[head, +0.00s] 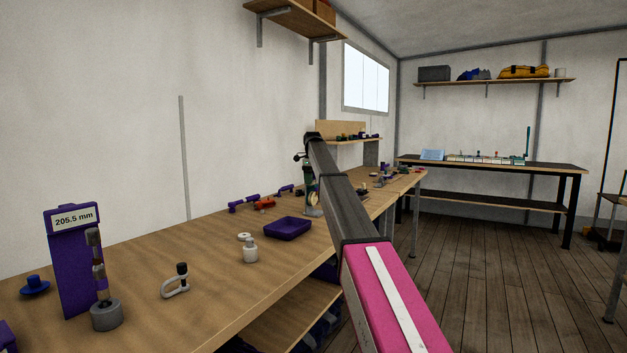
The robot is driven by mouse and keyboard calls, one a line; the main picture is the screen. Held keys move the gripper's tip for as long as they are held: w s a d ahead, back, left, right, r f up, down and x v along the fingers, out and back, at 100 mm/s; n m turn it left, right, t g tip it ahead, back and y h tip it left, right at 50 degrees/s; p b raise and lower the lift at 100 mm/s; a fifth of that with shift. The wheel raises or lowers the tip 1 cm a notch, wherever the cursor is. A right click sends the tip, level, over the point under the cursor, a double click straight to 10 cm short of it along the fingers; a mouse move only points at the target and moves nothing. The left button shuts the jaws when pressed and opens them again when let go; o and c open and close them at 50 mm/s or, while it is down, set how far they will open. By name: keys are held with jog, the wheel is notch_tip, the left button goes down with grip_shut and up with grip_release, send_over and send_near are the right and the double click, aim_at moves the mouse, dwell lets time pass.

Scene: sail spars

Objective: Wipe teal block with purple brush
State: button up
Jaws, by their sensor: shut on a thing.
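My arm reaches from the lower right toward the bench. Its pink link and dark grey link fill the middle of the head view. I cannot make out my gripper; the far end of the arm overlaps a dark green bench device (312,192), and no fingertips show. I cannot pick out a teal block for certain. A purple handled item (243,204) and a smaller purple item (286,190) lie at the back of the wooden bench (205,290); I cannot tell whether either is a brush.
A purple tray (287,228), a grey weight (250,252), a clamp (176,282) and a purple stand reading 205.5 mm (72,255) occupy the bench. A red item (264,203) lies behind the tray. A far bench (490,164) holds small items. Open floor (480,270) lies right.

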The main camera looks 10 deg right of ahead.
jog(key=shift+r, duration=2.5)
